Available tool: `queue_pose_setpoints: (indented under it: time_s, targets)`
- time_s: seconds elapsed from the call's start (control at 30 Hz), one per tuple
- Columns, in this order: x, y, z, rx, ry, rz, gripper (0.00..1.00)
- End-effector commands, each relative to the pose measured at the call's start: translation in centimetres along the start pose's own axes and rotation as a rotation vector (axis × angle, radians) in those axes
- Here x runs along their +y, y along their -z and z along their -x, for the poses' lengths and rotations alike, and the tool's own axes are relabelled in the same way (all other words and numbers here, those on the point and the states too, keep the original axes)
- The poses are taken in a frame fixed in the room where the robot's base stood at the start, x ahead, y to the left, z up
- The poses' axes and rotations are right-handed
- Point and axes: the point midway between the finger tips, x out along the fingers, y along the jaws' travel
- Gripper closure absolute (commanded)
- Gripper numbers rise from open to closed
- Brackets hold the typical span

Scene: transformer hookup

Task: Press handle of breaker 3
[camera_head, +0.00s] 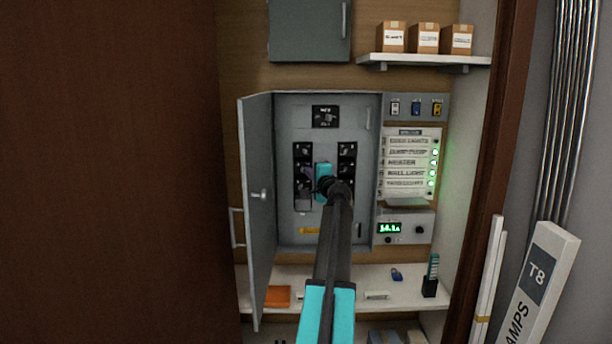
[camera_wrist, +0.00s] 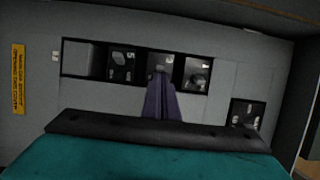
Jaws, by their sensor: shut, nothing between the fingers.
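The breaker panel (camera_head: 290,225) is an open grey cabinet with two columns of black breakers. The left column (camera_head: 303,152) shows in the wrist view as a row of cells turned sideways. My gripper (camera_wrist: 161,80) has its purple-grey fingers shut and empty, with the tips over the second breaker from the column's top, which fits breaker 3. Its number is not legible, and the fingers hide most of its handle. I cannot tell whether the tips touch it. The top breaker (camera_wrist: 197,76) and the third one down (camera_wrist: 122,66) are uncovered.
The cabinet door (camera_head: 257,190) stands open on the left. A main breaker (camera_head: 325,117) sits above the columns. A label board (camera_head: 408,162) with several green lights is on the right. A shelf (camera_head: 340,290) with small items runs below.

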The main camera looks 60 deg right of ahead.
Motion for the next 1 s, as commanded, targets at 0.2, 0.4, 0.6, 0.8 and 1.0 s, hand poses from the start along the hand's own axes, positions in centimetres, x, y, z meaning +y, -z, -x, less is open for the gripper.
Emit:
queue_pose_setpoints:
  time_s: [0.2, 0.4, 0.6, 0.8, 1.0]
  targets:
    - [0.1, 0.4, 0.2, 0.006, -0.001, 0.0, 1.0]
    - [0.1, 0.7, 0.4, 0.009, -0.001, 0.0, 1.0]
    - [0.0, 0.2, 1.1, 0.009, -0.001, 0.0, 1.0]
    - [0.0, -0.8, 2.4, 0.007, 0.0, 0.0, 1.0]
    - [0.0, -1.9, 4.0, 0.005, 0.0, 0.001, 1.0]
